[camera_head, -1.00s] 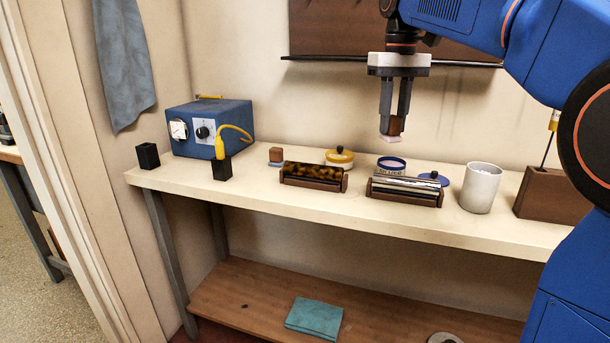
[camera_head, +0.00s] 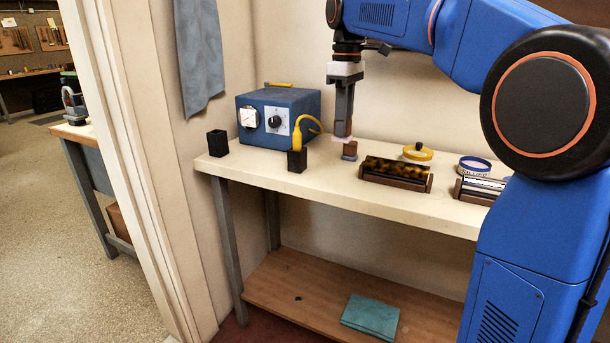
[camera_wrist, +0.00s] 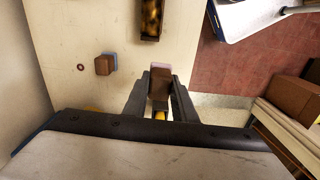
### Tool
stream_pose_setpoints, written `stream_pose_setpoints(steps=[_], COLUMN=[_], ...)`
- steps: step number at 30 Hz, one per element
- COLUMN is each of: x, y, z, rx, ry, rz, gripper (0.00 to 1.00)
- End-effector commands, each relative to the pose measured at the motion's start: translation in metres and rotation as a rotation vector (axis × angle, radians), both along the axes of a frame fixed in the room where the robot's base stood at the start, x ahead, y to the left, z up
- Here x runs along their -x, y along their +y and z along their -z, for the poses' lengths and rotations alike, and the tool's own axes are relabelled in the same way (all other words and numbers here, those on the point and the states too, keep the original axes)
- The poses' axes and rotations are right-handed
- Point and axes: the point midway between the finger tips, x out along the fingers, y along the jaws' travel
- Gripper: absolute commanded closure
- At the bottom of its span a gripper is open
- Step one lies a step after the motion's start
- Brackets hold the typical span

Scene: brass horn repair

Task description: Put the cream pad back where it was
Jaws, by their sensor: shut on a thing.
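My gripper (camera_head: 343,122) is shut on a small brown block with a pale pinkish-cream pad (camera_head: 342,139) on its underside. In the wrist view the held brown block (camera_wrist: 160,90) sits between the fingers, with the pale edge of the cream pad (camera_wrist: 161,66) beyond it. In the head view the held block is mostly hidden by the fingers. A similar brown block with a blue-grey base (camera_head: 349,152) stands on the bench (camera_head: 300,182), just below my gripper in the picture. The wrist view shows it apart from the held one (camera_wrist: 103,65).
A blue meter box (camera_head: 278,120) and two black holders (camera_head: 218,143) stand to the left, a yellow-handled tool (camera_head: 297,138) in one. A tortoiseshell roller tray (camera_head: 396,172) and yellow-lidded tin (camera_head: 417,152) stand right. A small red ring (camera_wrist: 81,67) lies beside the standing block.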

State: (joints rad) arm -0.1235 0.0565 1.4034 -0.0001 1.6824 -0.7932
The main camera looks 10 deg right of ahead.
Motion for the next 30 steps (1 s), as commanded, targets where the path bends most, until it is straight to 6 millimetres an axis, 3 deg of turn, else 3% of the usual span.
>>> stream_pose_setpoints(steps=[5, 12, 20, 30], x=[-0.001, 0.000, -0.001, -0.001], y=[0.000, 0.000, 0.000, 0.000], z=[0.011, 0.049, 0.066, 0.102], rx=[0.000, 0.000, 0.000, 0.000], ry=[0.000, 0.001, 0.000, -0.001], rz=[-0.026, -0.027, -0.026, -0.026], gripper=[1.00, 1.00, 1.00, 1.00])
